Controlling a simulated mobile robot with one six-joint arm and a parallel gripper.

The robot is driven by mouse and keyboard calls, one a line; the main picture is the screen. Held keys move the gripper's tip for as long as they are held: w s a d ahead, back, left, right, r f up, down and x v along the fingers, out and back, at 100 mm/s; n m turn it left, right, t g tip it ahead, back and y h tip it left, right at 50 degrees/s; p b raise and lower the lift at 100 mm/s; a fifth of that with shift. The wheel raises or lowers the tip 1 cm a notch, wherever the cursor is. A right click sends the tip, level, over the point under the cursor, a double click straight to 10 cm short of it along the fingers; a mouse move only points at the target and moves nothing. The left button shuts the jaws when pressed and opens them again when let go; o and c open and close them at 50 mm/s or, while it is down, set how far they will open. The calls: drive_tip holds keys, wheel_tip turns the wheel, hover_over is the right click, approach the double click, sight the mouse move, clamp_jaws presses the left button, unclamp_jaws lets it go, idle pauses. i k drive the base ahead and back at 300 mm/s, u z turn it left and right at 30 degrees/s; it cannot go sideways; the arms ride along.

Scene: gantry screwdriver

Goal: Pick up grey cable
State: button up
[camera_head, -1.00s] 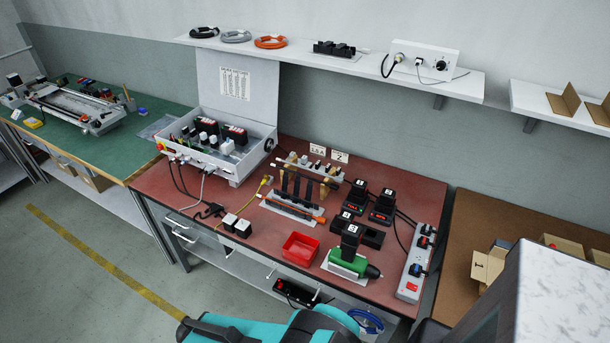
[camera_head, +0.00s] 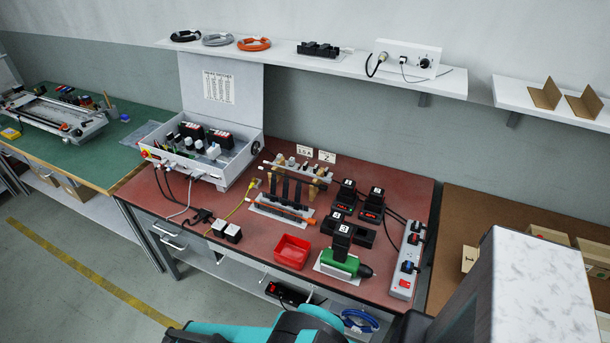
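A coiled grey cable (camera_head: 217,39) lies on the white wall shelf, between a coiled black cable (camera_head: 186,36) on its left and a coiled orange cable (camera_head: 254,44) on its right. A thinner grey lead (camera_head: 186,208) also hangs from the front of the open control box onto the red bench. Part of my arm, teal and black, shows at the bottom edge of the picture. My gripper cannot be made out in this view.
The white shelf (camera_head: 290,58) also bears a black block (camera_head: 318,49) and a white box with a knob (camera_head: 407,59). Below stand the open control box (camera_head: 232,168), the red bench (camera_head: 150,190) with tools, batteries and a red tray (camera_head: 292,251), and a power strip (camera_head: 408,260).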

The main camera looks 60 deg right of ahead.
sight(325, 179)
drive_tip(key=z, duration=0.15)
drive_tip(key=i, duration=0.9)
drive_tip(key=z, duration=0.5)
